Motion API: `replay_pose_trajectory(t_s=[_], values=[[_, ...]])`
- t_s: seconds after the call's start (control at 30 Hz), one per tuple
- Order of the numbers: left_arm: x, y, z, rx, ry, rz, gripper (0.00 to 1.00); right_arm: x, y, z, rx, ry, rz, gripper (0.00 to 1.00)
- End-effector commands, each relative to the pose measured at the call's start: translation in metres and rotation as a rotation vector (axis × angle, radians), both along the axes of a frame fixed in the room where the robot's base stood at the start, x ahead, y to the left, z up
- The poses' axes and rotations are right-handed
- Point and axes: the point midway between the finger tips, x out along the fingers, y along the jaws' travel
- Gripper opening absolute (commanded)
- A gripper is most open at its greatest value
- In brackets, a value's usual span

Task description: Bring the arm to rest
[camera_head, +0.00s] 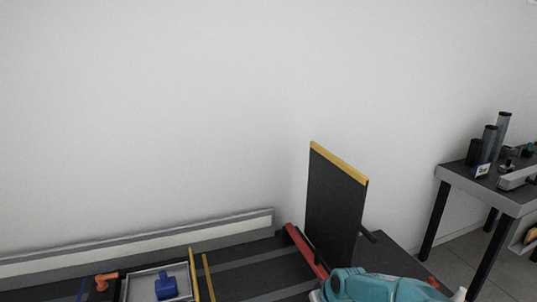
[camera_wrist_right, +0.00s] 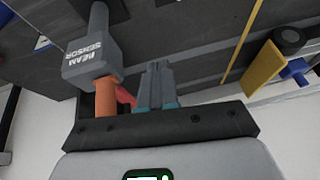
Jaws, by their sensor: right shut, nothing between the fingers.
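My right gripper (camera_wrist_right: 156,68) shows in the right wrist view, its grey-teal fingers together with nothing between them. It points over a dark surface (camera_wrist_right: 195,45). A grey block lettered BEAM SENSOR (camera_wrist_right: 92,52) with an orange stem (camera_wrist_right: 106,98) appears left of the fingers, with a gap between them in the picture. A small red piece (camera_wrist_right: 125,97) shows between the stem and the fingers. Neither gripper shows in the head view.
The head view shows a dark bench with a grey tray (camera_head: 145,277) holding a blue part (camera_head: 166,286), an upright yellow-topped black panel (camera_head: 333,210), a red bar (camera_head: 305,250), and a teal object (camera_head: 380,287) at the bottom edge. A side table (camera_head: 480,180) stands right.

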Motion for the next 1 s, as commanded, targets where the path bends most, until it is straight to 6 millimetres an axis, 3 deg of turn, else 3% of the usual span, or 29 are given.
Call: replay_pose_trajectory(t_s=[0.17, 0.27, 0.4, 0.5, 0.6, 0.73, 1.0], values=[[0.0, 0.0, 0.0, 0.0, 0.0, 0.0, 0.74, -0.054, 0.006, -0.054, 0.06, 0.089, -0.043, 0.0], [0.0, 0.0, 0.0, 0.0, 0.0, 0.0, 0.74, -0.099, 0.01, -0.087, 0.101, 0.154, -0.087, 0.0], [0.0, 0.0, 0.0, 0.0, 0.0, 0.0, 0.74, -0.196, 0.014, -0.13, 0.163, 0.279, -0.19, 0.0], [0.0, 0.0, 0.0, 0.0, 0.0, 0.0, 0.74, -0.264, 0.016, -0.144, 0.19, 0.359, -0.27, 0.0], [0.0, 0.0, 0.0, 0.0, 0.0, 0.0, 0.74, -0.314, 0.015, -0.146, 0.201, 0.415, -0.331, 0.0], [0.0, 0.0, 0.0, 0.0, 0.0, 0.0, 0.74, -0.349, 0.014, -0.144, 0.203, 0.454, -0.375, 0.0], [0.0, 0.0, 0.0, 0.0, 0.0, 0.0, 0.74, -0.354, 0.014, -0.143, 0.203, 0.46, -0.382, 0.0]])
